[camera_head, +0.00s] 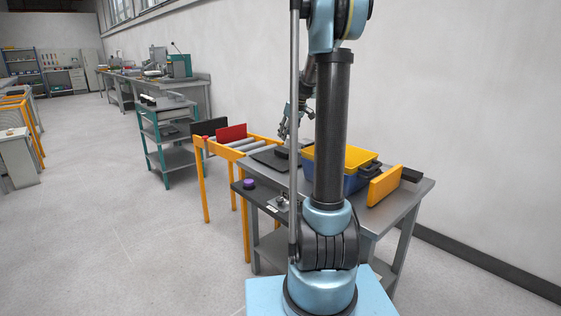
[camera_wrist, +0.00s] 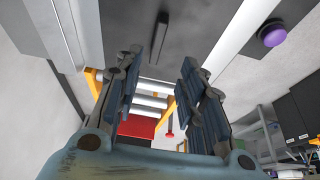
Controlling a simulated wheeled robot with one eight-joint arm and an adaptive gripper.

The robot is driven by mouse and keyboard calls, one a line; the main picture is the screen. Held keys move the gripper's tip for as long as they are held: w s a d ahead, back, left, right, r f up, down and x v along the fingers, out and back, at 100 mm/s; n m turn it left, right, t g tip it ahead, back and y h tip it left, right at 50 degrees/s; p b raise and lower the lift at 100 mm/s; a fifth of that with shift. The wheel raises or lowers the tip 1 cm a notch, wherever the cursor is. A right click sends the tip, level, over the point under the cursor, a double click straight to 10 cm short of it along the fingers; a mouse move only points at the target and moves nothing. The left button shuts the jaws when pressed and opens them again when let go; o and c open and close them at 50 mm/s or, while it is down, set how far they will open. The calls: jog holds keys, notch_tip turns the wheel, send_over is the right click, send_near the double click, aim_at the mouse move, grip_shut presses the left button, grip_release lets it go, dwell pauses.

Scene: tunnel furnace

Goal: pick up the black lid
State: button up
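The black lid (camera_head: 266,156) looks like a dark flat plate lying on the grey table, left of my arm and partly hidden by it. In the wrist view a dark plate (camera_wrist: 100,22), seemingly this lid, fills the top, with a narrow black bar (camera_wrist: 158,38) like a handle on it. My gripper (camera_wrist: 163,62) is open and empty, its two fingers on either side of the bar's line in the picture. In the head view my gripper (camera_head: 284,131) is above the lid's area, partly hidden by my arm. I cannot tell the exact gap to the bar.
A roller conveyor (camera_head: 233,144) with a red panel (camera_head: 231,133) adjoins the table's left end. A purple button (camera_head: 249,184) sits at the front.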

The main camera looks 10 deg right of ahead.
send_over(281, 151)
jog(key=s+d, duration=0.1)
jog(key=s, duration=0.1)
notch_tip(281, 151, down, 5)
jog(key=shift+s+d+f, duration=0.1)
jog(key=shift+f, duration=0.05)
jog(key=shift+x, duration=2.55)
jog(key=shift+d, duration=0.15)
grip_shut()
